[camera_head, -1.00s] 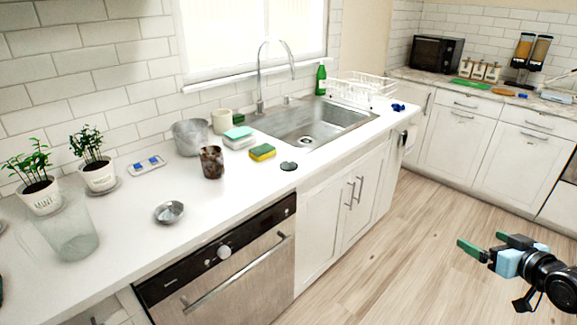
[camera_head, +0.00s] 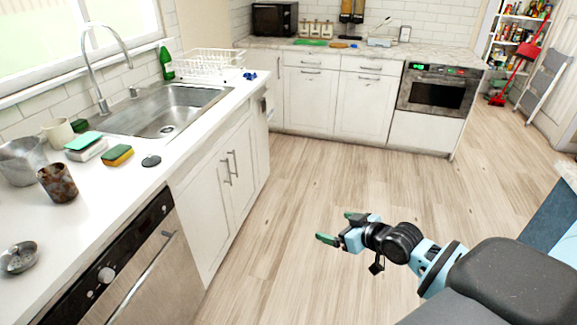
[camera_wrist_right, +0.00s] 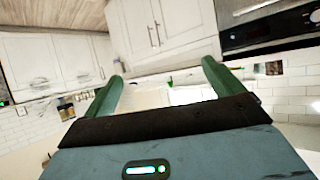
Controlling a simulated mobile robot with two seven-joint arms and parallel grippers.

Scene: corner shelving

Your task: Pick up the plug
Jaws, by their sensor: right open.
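A small dark grey round disc (camera_head: 151,161), which looks like the plug, lies flat on the white counter (camera_head: 110,205) near its front edge, beside the sink (camera_head: 160,112). My right gripper (camera_head: 340,227) is over the wooden floor, to the right of the counter and well apart from the disc. Its green fingers are spread and empty. They also show in the right wrist view (camera_wrist_right: 162,72), where I cannot make out the disc. My left gripper is not in view.
A green and yellow sponge (camera_head: 117,156), a soap-like block (camera_head: 87,148), a rusty cup (camera_head: 58,183) and a metal dish (camera_head: 19,257) stand on the counter near the disc. A dish rack (camera_head: 208,63) stands behind the sink. The floor (camera_head: 270,270) is clear.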

